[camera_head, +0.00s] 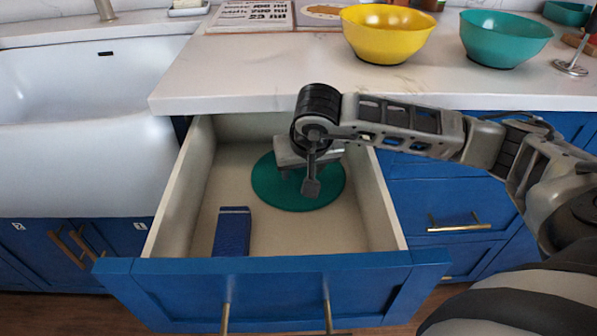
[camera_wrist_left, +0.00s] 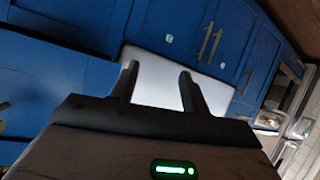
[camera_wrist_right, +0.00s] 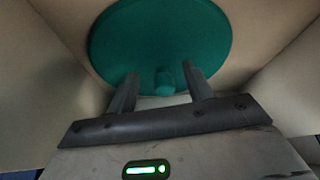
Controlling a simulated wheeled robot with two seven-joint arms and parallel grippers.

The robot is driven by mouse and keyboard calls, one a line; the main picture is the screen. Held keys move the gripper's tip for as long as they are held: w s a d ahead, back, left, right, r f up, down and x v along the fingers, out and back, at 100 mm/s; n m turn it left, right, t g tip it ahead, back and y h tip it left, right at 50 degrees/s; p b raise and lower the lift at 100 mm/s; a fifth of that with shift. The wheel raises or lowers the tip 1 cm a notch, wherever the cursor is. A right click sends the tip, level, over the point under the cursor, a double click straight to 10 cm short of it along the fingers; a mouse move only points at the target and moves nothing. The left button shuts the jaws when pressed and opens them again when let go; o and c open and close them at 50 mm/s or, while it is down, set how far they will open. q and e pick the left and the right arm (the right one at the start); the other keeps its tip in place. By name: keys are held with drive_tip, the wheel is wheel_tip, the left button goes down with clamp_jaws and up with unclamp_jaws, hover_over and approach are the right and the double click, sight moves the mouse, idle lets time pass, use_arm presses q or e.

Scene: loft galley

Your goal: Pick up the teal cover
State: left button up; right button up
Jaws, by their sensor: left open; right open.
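The teal cover (camera_head: 325,192) is a round flat disc lying in the open drawer, toward its back right. In the right wrist view the cover (camera_wrist_right: 160,35) shows a small knob (camera_wrist_right: 165,83) between my right fingers. My right gripper (camera_head: 311,187) is open and reaches down over the cover, hiding part of it in the head view. In the right wrist view the right gripper (camera_wrist_right: 160,88) has its fingers on either side of the knob, not closed on it. My left gripper (camera_wrist_left: 158,72) is open and empty, away from the drawer, facing blue cabinet fronts.
A dark blue box (camera_head: 232,232) lies in the drawer's front left. The counter (camera_head: 240,85) overhangs behind, bearing a yellow bowl (camera_head: 387,38) and a teal bowl (camera_head: 503,42). A white sink (camera_head: 80,130) is at left.

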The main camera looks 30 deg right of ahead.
drive_tip(key=w, duration=0.2)
drive_tip(key=w+d, duration=0.1)
drive_tip(key=shift+w+d+f, duration=0.1)
drive_tip(key=shift+f, duration=0.3)
drive_tip(key=shift+w+f, duration=0.1)
drive_tip(key=shift+f, duration=0.1)
drive_tip(key=c, duration=1.1)
drive_tip(key=shift+r, duration=0.15)
drive_tip(key=shift+r, duration=0.2)
drive_tip(key=s+a+r, duration=0.7)
drive_tip(key=s+a, duration=0.2)
drive_tip(key=a, duration=0.1)
drive_tip(key=shift+s+a+r+p, duration=0.2)
drive_tip(key=shift+s+p, duration=0.05)
drive_tip(key=shift+p, duration=0.15)
